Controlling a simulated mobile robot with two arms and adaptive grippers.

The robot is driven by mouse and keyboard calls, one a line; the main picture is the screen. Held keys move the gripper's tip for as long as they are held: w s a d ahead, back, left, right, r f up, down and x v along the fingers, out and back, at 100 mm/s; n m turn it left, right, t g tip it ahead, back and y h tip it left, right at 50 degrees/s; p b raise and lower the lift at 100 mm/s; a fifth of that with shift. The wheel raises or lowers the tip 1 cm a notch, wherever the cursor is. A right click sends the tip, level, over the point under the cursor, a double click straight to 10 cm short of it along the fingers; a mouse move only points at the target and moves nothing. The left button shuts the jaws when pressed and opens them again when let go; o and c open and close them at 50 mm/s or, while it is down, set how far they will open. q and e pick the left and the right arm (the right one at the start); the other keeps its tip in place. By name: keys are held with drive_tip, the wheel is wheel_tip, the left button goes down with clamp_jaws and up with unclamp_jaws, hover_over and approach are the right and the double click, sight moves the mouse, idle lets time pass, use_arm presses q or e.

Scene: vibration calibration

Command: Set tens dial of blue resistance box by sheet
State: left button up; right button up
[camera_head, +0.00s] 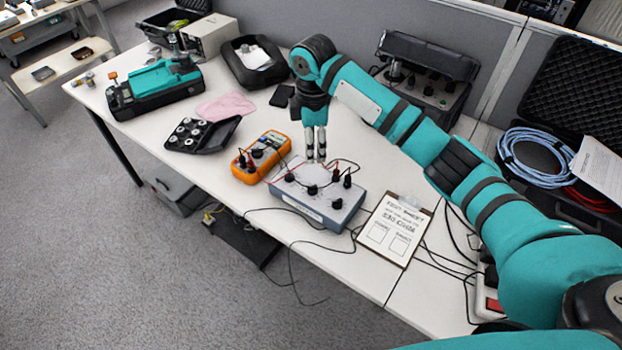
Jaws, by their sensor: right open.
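The blue-grey resistance box (325,212) sits near the front edge of the table, with several black dials and knobs on its light top. The middle front dial (312,190) stands between two others; their settings are too small to read. The sheet (393,230) lies on a clipboard just right of the box; its large line looks like "530 OHM", but the print is blurry. My right gripper (316,158) points down over the rear part of the box top, behind the front dials. It is open, with its fingers close together and nothing between them. My left gripper is not in view.
An orange multimeter (262,158) stands left of the box, with leads running to the box. Loose black cables hang over the table's front edge.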

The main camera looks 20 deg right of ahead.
sight(312, 186)
wheel_tip(312, 186, down, 6)
drive_tip(key=shift+f+p, duration=0.1)
drive_tip(key=shift+p, duration=0.2)
wheel_tip(312, 186, down, 7)
drive_tip(key=shift+f, duration=0.15)
drive_tip(key=shift+w+f, duration=0.1)
drive_tip(key=shift+f, duration=0.45)
drive_tip(key=c, duration=0.8)
clamp_jaws()
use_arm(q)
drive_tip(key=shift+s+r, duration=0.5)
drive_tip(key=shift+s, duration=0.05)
